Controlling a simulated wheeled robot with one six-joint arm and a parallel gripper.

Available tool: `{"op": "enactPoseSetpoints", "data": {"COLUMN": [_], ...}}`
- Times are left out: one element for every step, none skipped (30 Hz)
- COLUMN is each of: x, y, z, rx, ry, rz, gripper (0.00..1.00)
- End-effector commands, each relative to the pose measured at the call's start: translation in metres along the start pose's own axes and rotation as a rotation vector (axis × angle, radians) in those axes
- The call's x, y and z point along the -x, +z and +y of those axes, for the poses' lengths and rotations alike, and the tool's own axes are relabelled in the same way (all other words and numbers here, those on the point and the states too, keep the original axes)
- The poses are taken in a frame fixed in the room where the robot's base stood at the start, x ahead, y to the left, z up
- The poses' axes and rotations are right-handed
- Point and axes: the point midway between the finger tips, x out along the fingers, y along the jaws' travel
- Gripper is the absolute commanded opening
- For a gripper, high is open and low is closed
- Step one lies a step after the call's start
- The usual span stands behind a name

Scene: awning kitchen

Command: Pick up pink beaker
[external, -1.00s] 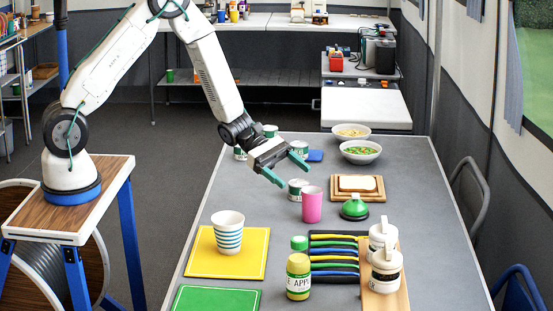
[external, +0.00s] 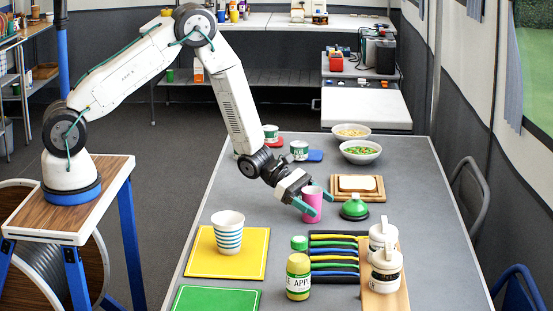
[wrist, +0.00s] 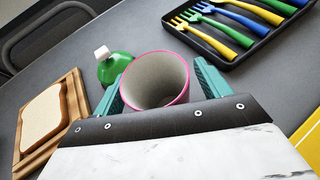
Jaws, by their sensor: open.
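The pink beaker (external: 311,207) stands upright on the grey table near its middle. In the wrist view the beaker (wrist: 155,80) shows its open, empty mouth with a pink rim and pale inside. My gripper (external: 317,204) is open and low at the beaker. Its two green fingers (wrist: 160,88) lie on either side of the beaker in the wrist view. I cannot tell whether either finger touches the wall. The beaker's lower part is hidden in the wrist view.
A black tray of cutlery (external: 334,257), a striped cup (external: 227,233) and a yellow mat (external: 200,262) lie nearer the front.

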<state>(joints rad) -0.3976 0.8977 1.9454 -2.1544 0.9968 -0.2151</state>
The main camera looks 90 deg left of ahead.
Motion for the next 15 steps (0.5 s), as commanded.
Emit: {"op": "enactPoseSetpoints", "data": {"x": [-0.0008,-0.0006,-0.0004,-0.0003,-0.0003,-0.0003,-0.0002,-0.0002,-0.0002,-0.0001,-0.0001,-0.0001,-0.0001,-0.0001,-0.0001], "y": [-0.0002,-0.0001,-0.0001,-0.0001,-0.0001,-0.0001,-0.0001,-0.0001,0.0,0.0,0.0,0.0,0.0,0.0001,0.0001], "z": [0.0001,0.0002,0.0003,0.0003,0.0002,0.0002,0.0002,0.0002,0.0002,0.0002,0.0002,0.0002,0.0002,0.0002,0.0002], "rx": [0.001,0.001,0.001,0.001,0.001,0.001,0.001,0.001,0.001,0.001,0.001,0.001,0.001,0.001,0.001], "ry": [0.0,0.001,0.001,0.001,0.001,0.001,0.001,0.001,0.001,0.001,0.0,0.0,0.0,0.001,0.0], "rz": [0.0,0.0,0.0,0.0,0.0,0.0,0.0,0.0,0.0,0.0,0.0,0.0,0.0,0.0,0.0], "gripper": [0.75,0.75,0.75,0.75,0.75,0.67,0.59,0.5,0.39,0.31,0.28,0.28,0.27,0.27,0.27]}}
